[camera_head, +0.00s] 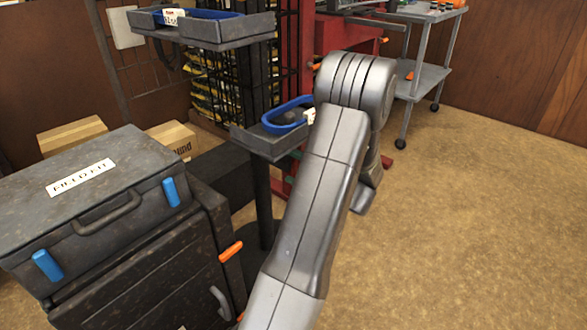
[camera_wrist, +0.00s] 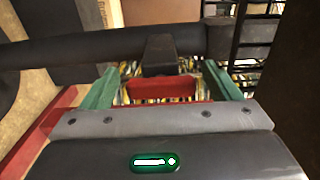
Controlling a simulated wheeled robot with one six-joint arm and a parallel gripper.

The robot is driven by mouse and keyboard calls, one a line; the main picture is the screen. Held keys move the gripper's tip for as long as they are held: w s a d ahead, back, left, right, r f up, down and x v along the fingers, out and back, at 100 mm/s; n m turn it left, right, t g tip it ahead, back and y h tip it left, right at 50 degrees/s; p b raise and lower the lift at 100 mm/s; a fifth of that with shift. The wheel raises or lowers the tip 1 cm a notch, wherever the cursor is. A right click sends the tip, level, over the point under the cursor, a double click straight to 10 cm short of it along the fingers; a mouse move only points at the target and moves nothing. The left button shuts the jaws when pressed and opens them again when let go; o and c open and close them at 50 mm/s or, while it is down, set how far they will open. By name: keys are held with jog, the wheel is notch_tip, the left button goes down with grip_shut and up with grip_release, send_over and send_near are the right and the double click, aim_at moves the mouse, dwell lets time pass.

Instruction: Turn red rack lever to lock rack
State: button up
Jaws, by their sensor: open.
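My gripper (camera_wrist: 161,72) is open in the wrist view, with one green finger on each side. A short red piece (camera_wrist: 162,88), which looks like the lever, lies between the fingers with a gap on both sides. A black block (camera_wrist: 160,55) stands just above it, against a dark horizontal bar (camera_wrist: 70,50). I cannot tell whether the red piece touches the gripper. In the head view, my arm hides most of the gripper and the lever. Part of the red frame (camera_head: 345,35) shows behind my arm.
A grey cart (camera_head: 425,75) stands at the back right. A dark case (camera_head: 80,190) sits on a cabinet at the left. A post carries a tray with a blue bin (camera_head: 285,118) close beside my arm. The floor (camera_head: 470,220) at the right is clear.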

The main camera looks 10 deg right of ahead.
jog(key=p+v, duration=0.3)
jog(key=v, duration=1)
jog(key=shift+s+d+p, duration=0.25)
jog(key=shift+s+p, duration=0.05)
jog(key=b+x, duration=0.3)
jog(key=x, duration=1.1)
jog(key=shift+b, duration=0.4)
jog(key=shift+s+d, duration=0.1)
